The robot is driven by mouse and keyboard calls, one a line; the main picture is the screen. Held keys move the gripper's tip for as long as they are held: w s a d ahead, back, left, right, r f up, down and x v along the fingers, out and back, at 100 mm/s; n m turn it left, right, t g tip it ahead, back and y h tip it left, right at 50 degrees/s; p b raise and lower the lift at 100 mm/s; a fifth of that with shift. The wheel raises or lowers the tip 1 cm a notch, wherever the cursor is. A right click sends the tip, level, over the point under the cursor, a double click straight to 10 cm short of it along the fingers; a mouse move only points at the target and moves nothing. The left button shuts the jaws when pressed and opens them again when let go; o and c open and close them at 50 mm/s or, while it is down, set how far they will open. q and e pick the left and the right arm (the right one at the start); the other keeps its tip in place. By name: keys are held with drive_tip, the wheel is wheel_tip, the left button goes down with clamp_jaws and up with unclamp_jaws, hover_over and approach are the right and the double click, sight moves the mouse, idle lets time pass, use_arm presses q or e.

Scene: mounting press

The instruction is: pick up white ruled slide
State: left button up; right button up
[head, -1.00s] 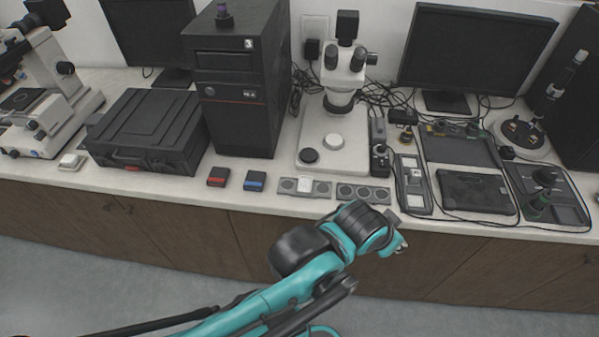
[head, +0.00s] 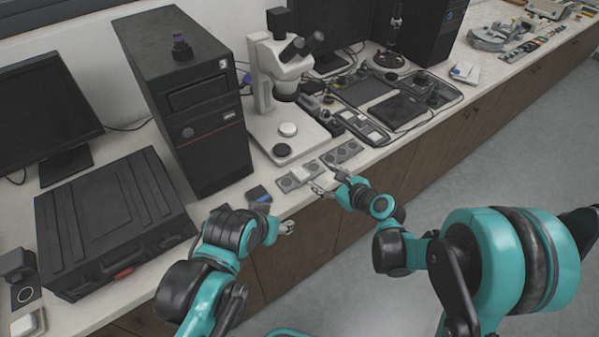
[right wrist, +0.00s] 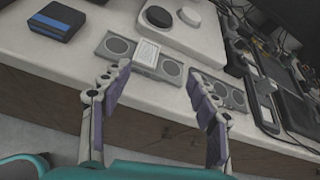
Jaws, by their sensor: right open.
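The white ruled slide (right wrist: 147,53) is a small pale square with fine lines. It lies in a grey holder plate (right wrist: 117,46) with round recesses on the bench, between two of the recesses. In the head view the slide (head: 302,174) is small, just left of my right gripper (head: 325,179). In the right wrist view my right gripper (right wrist: 160,76) is open and empty, its fingers spread on the near side of the holder, with the slide ahead between the fingertips. My left gripper (head: 286,228) is off the bench front, left of the right one; its jaw opening is unclear.
A second grey plate (head: 342,152) lies right of the holder. A blue-marked black box (head: 258,195) lies left of it. Behind stand a microscope (head: 284,75) and a black computer tower (head: 190,105). A black case (head: 110,220) lies at left. Free floor lies before the bench.

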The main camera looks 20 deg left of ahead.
sight(299, 170)
drive_tip(key=shift+w+a+f+m+y, duration=0.25)
drive_tip(key=shift+a+f+m+y, duration=0.15)
drive_tip(key=shift+a+f+m, duration=0.5)
drive_tip(key=x, duration=0.2)
drive_tip(key=shift+w+a+f+b, duration=0.1)
drive_tip(key=shift+a+b, duration=0.2)
drive_tip(key=shift+b, duration=0.1)
drive_tip(key=b+x, duration=0.1)
drive_tip(key=x, duration=0.1)
drive_tip(key=b+x, duration=0.1)
drive_tip(key=x, duration=0.2)
drive_tip(key=shift+s+a+f, duration=0.2)
drive_tip(key=shift+a, duration=0.15)
drive_tip(key=shift+d+r, duration=0.1)
drive_tip(key=shift+c, duration=1)
drive_tip(key=c, duration=1)
